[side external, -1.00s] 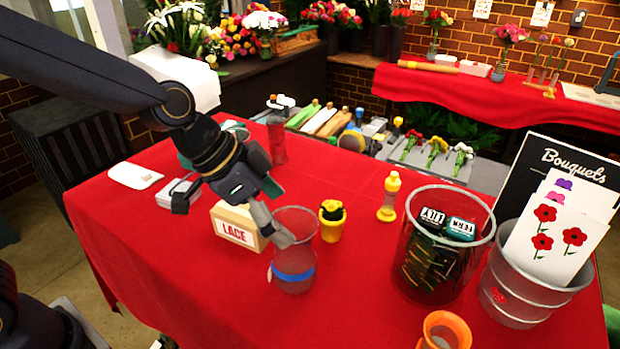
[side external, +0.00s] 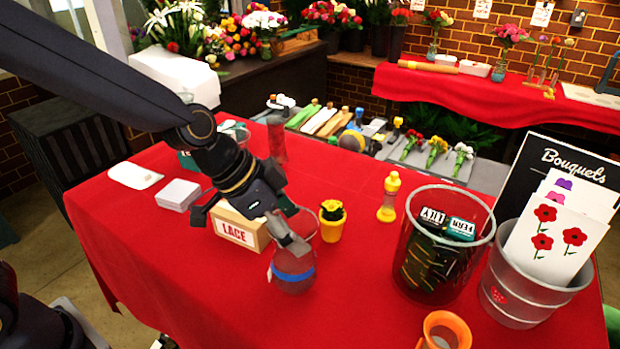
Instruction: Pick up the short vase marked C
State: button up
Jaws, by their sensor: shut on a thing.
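A short clear vase (side external: 293,272) with a blue band stands on the red tablecloth near the middle of the side view. No letter C can be read on it from here. My gripper (side external: 293,238) is at the vase's upper part, shut on its wall, with one finger showing across the near side of the rim. The other finger is partly hidden. The vase looks upright, and its base appears to be on or very close to the cloth.
A small yellow pot (side external: 332,222) is close on the right. A yellow bottle (side external: 389,198), a large clear bucket (side external: 407,290) and an orange vase (side external: 446,329) stand farther right. The front cloth is clear.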

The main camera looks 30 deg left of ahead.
jog(key=c, duration=0.7)
jog(key=shift+r, duration=0.15)
